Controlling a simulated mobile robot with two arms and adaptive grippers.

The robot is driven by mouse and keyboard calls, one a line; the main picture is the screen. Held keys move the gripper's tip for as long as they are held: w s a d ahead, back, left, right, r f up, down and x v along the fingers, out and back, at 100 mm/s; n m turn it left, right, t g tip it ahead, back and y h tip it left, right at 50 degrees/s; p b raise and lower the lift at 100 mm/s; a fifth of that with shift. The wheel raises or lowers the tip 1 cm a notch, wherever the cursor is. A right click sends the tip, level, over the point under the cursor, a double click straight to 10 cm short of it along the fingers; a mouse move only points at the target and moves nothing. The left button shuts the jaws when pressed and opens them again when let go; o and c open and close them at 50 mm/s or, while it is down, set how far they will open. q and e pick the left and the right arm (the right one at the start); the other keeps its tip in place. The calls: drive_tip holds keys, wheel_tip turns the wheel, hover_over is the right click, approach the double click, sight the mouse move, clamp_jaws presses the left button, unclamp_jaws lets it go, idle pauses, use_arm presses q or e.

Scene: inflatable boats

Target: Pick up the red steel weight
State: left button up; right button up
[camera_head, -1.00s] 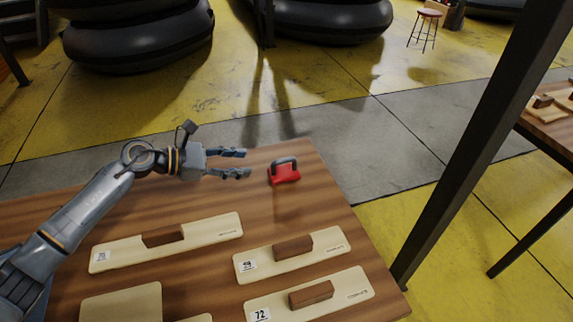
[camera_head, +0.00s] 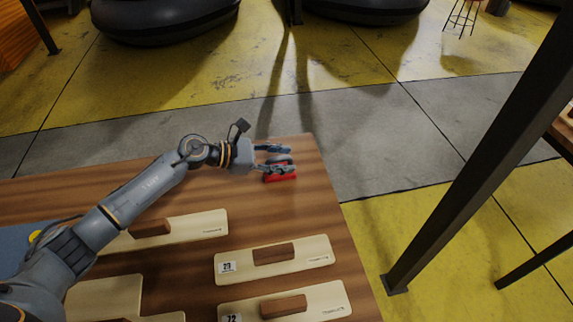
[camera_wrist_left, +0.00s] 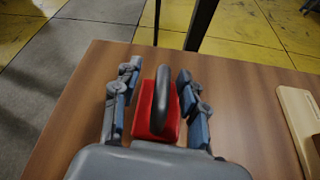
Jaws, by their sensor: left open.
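The red steel weight (camera_head: 281,177) stands on the wooden table near its far right corner, partly hidden by my fingers in the head view. In the left wrist view the weight (camera_wrist_left: 150,122) shows its red body and dark arched handle, upright between my fingers. My left gripper (camera_head: 283,158) is open, with one finger on each side of the weight. In the left wrist view the left gripper (camera_wrist_left: 158,85) shows small gaps between its fingers and the weight. My right gripper is not in view.
Several pale wooden boards with brown handles, such as one board (camera_head: 318,245), lie on the nearer part of the table (camera_head: 120,190). A dark metal post (camera_head: 470,170) stands to the right of the table. The table around the weight is otherwise clear.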

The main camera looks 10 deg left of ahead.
use_arm(q)
drive_tip(key=shift+s+a, duration=0.15)
drive_tip(key=shift+s, duration=0.05)
drive_tip(key=shift+s+a+r, duration=0.15)
drive_tip(key=shift+s+a, duration=0.05)
drive_tip(key=shift+c, duration=1.3)
drive_tip(key=c, duration=0.4)
drive_tip(key=shift+d, duration=0.1)
clamp_jaws()
drive_tip(key=shift+w+r, duration=0.1)
